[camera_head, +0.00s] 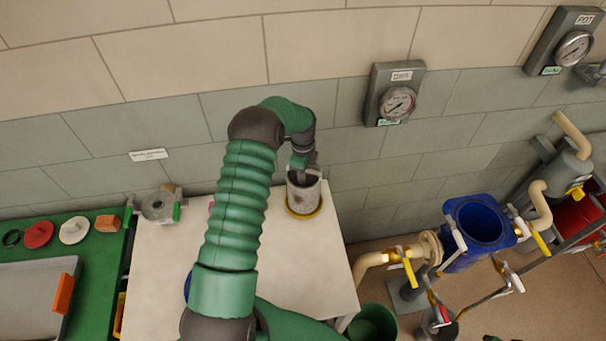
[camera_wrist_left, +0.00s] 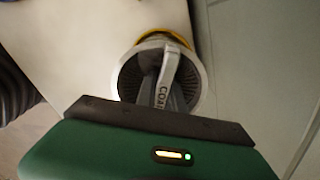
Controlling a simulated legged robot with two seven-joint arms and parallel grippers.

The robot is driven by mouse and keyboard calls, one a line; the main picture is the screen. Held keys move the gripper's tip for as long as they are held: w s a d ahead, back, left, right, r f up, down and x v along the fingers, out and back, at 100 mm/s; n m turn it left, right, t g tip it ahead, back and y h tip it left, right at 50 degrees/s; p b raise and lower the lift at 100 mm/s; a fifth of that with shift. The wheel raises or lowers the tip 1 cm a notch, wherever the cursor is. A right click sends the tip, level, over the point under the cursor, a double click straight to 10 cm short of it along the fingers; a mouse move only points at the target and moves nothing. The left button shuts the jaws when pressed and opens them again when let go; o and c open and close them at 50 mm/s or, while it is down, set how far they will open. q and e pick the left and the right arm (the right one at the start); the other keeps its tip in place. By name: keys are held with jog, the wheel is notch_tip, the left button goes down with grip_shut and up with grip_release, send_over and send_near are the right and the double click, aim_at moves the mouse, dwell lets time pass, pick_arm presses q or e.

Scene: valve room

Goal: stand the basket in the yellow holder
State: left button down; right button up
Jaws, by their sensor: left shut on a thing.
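The basket (camera_head: 304,196) is a grey cylinder near the right back of the white table. It also shows in the left wrist view (camera_wrist_left: 127,80), seen from above, with a light handle marked with letters across its opening. The yellow holder (camera_head: 291,213) shows as a yellow ring around the basket's foot, and as an arc (camera_wrist_left: 150,36) beyond its rim in the wrist view. The basket looks upright within the ring; whether it is fully seated I cannot tell. My left gripper (camera_head: 304,168) is shut on the basket at its top. My right gripper is not seen.
The white table (camera_head: 300,275) has free room in front of the basket. A grey metal part (camera_head: 157,207) sits at its left back. A green bench (camera_head: 95,265) with discs and a tray stands left. A green bucket (camera_head: 374,323), a blue vessel (camera_head: 462,257) and pipes stand right.

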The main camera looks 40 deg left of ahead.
pick_arm(q)
jog(key=shift+f, duration=0.3)
dwell(0.5)
dwell(0.4)
jog(key=c, duration=1.4)
grip_release()
jog(key=shift+o, duration=0.6)
jog(key=o, duration=0.3)
jog(key=shift+r+p, duration=2.3)
jog(key=shift+r, duration=1.25)
